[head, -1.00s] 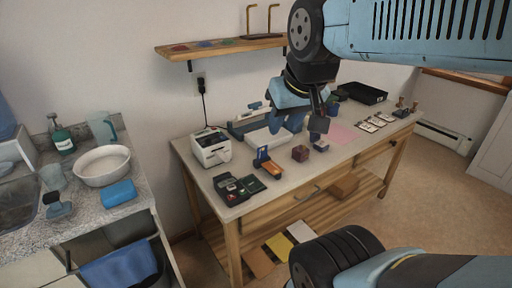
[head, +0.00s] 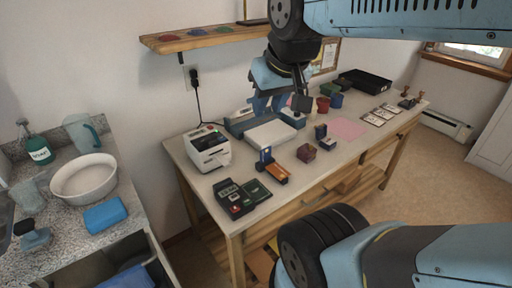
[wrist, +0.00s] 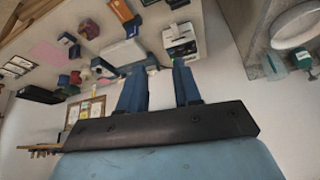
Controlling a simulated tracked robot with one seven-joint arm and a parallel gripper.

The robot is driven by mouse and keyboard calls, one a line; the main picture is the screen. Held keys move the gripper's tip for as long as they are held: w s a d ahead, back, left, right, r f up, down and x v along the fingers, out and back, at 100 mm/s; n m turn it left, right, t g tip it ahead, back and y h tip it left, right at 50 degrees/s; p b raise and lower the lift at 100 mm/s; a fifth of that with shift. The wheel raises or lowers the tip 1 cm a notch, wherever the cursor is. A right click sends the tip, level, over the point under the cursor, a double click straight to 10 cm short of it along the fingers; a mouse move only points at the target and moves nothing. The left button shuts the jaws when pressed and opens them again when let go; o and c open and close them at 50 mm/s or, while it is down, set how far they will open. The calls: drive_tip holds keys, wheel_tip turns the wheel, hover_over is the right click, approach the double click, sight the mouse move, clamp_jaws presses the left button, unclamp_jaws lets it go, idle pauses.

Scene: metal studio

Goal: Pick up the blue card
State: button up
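A small upright blue piece (head: 265,156), which looks like the blue card, stands at an orange base (head: 276,173) on the workbench, near its front edge. In the wrist view, the blue piece (wrist: 133,25) shows beside the orange part (wrist: 121,9) at the top. I cannot tell how it is held there. My gripper (head: 268,105) is above the back of the bench, behind and above the blue piece, apart from it. In the wrist view my gripper (wrist: 158,76) has its two blue fingers spread, with nothing between them.
A white printer (head: 209,149), a dark card terminal (head: 235,198) and a maroon box (head: 306,152) stand around the blue piece. A grey-white flat machine (head: 269,134) lies behind it. A wooden shelf (head: 213,38) is on the wall above. A pink sheet (head: 347,127) lies to the right.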

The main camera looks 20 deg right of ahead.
drive_tip(key=shift+w+a, duration=0.15)
drive_tip(key=shift+a, duration=0.1)
drive_tip(key=shift+w, duration=0.1)
drive_tip(key=m+g, duration=0.6)
drive_tip(key=m, duration=1)
hover_over(266, 153)
drive_tip(key=f, duration=2.7)
drive_tip(key=shift+w+a+f, duration=0.15)
drive_tip(key=shift+a+f, duration=0.1)
drive_tip(key=shift+f, duration=0.05)
drive_tip(key=shift+d+f, duration=0.2)
drive_tip(key=shift+f, duration=2.4)
drive_tip(key=shift+c, duration=0.2)
